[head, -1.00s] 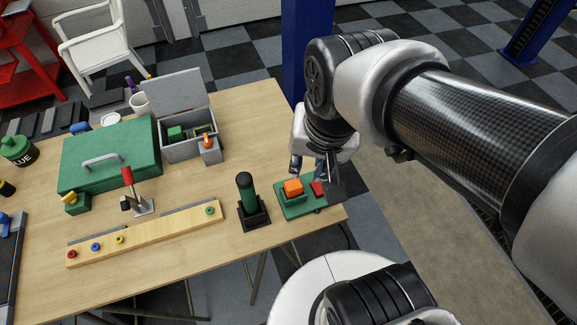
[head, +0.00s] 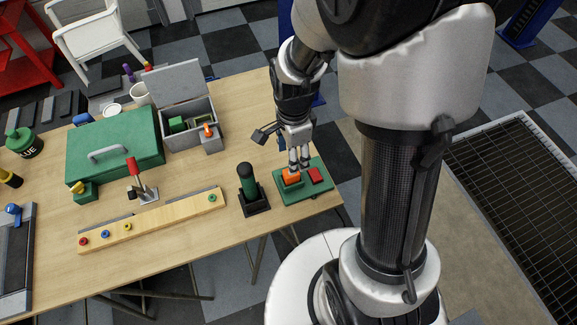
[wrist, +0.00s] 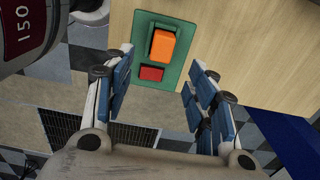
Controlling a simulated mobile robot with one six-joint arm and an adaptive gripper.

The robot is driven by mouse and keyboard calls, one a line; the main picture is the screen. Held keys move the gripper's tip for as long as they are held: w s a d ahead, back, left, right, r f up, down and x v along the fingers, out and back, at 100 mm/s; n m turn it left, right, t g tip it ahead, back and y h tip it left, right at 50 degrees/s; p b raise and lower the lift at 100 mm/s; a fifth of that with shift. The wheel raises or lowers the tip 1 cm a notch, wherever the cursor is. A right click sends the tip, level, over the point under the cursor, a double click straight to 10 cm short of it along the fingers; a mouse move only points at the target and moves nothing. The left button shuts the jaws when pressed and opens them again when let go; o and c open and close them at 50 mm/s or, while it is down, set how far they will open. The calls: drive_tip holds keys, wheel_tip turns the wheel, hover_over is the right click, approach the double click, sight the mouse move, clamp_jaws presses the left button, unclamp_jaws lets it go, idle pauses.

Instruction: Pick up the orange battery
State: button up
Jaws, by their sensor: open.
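The orange battery (head: 290,177) sits on a green base (head: 318,188) near the table's front right corner, left of a red block (head: 315,175) on the same base. In the wrist view the orange battery (wrist: 163,46) lies in a green recess, with the red block (wrist: 151,73) below it. My gripper (head: 299,165) points down over the base, at the battery's upper right in the head view. In the wrist view its blue-padded fingers (wrist: 158,90) are apart with nothing between them. The battery lies ahead of the fingertips, not between them.
A dark green cylinder in a black holder (head: 253,193) stands just left of the base. A wooden strip with colored knobs (head: 155,221), a green case (head: 115,150) and an open grey box (head: 190,135) lie farther left. The table edge is close on the right.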

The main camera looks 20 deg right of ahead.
sight(291, 177)
drive_tip(key=f+b, duration=0.1)
drive_tip(key=f, duration=0.4)
drive_tip(key=f+b, duration=0.1)
drive_tip(key=f, duration=0.4)
drive_tip(key=shift+w+a+f, duration=0.1)
drive_tip(key=shift+w+f, duration=0.05)
drive_tip(key=shift+w, duration=0.05)
drive_tip(key=shift+c, duration=0.2)
clamp_jaws()
